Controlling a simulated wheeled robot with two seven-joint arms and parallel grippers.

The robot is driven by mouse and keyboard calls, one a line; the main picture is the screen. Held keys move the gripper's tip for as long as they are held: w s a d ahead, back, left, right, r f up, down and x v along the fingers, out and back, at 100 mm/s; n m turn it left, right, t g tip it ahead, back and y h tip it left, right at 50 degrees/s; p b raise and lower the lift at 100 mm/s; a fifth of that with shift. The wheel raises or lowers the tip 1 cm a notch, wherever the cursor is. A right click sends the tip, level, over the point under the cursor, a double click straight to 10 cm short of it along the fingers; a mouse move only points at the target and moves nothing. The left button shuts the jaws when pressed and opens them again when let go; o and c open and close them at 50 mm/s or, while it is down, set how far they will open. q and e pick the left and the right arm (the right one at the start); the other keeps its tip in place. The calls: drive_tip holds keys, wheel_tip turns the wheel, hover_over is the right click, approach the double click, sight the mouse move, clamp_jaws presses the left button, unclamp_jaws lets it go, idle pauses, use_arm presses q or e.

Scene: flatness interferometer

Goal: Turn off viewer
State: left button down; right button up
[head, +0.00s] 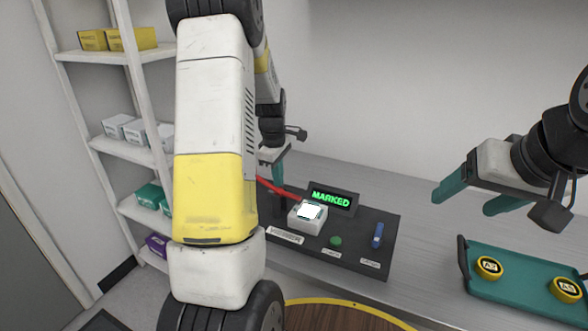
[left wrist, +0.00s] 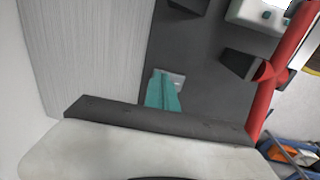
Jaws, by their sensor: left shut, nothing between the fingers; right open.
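The viewer is a dark panel (head: 382,225) on the grey bench, with a white box with a bright lit top (head: 309,213) and a display reading MARKED in green (head: 331,198). A red arm (head: 278,188) reaches the box from the left. The panel also has a green button (head: 335,241) and a blue switch (head: 377,236). My left gripper (head: 278,173) is shut and empty at the panel's back left, partly hidden by my arm. In the left wrist view its teal fingertips (left wrist: 163,88) are beside a small pale plate (left wrist: 177,79); contact is unclear. My right gripper (head: 462,200) is open and empty above the bench at right.
A teal tray (head: 515,297) with two yellow round pieces, one at its left (head: 489,267) and one at its right (head: 566,288), sits at the right. A shelf (head: 120,150) with small boxes stands at the left. Bare bench lies between panel and tray.

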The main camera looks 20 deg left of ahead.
use_arm(q)
drive_tip(key=shift+f, duration=0.2)
drive_tip(key=shift+s+a+r, duration=0.1)
drive_tip(key=shift+s+r, duration=0.05)
drive_tip(key=shift+s, duration=0.6)
wheel_tip(320, 180, up, 14)
drive_tip(key=s, duration=0.1)
drive_tip(key=shift+s, duration=0.3)
drive_tip(key=shift+a, duration=0.1)
